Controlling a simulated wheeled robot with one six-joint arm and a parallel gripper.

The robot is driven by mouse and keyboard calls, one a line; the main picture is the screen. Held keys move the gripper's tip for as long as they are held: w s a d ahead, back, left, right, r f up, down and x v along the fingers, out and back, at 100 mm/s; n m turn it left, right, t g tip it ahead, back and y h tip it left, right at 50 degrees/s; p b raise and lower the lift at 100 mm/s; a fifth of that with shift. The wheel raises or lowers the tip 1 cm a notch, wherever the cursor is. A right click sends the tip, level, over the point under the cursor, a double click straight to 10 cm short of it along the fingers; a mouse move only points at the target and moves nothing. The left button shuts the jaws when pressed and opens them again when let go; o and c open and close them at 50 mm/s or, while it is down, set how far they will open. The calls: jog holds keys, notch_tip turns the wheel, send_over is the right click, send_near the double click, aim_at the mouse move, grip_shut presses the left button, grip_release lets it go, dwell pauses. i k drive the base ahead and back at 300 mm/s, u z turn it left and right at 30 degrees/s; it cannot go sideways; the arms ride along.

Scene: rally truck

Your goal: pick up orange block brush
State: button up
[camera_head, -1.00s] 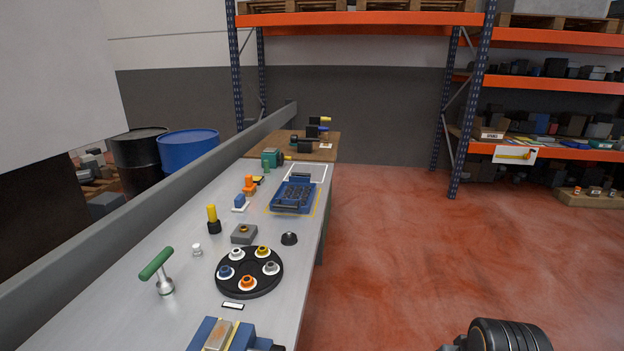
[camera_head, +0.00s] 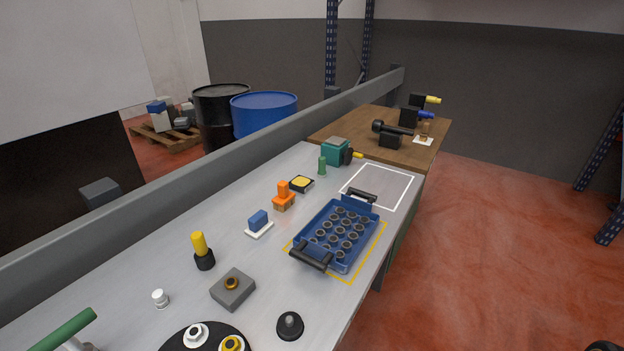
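The orange block brush (camera_head: 284,197) appears to be the small upright orange piece on the grey workbench, left of the blue tray. It has a narrow orange top and a wider, browner orange base. It stands free and nothing visibly touches it. My gripper is not in view. Only a small dark part, seemingly of my arm, shows at the bottom right corner, far from the brush.
A blue tray (camera_head: 373,213) of dark round parts stands to the right. A grey rail (camera_head: 170,194) runs along the bench's left side.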

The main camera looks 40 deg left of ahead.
aim_at(286, 198)
jog(key=i, duration=2.15)
jog(key=u, duration=3.45)
jog(key=i, duration=0.5)
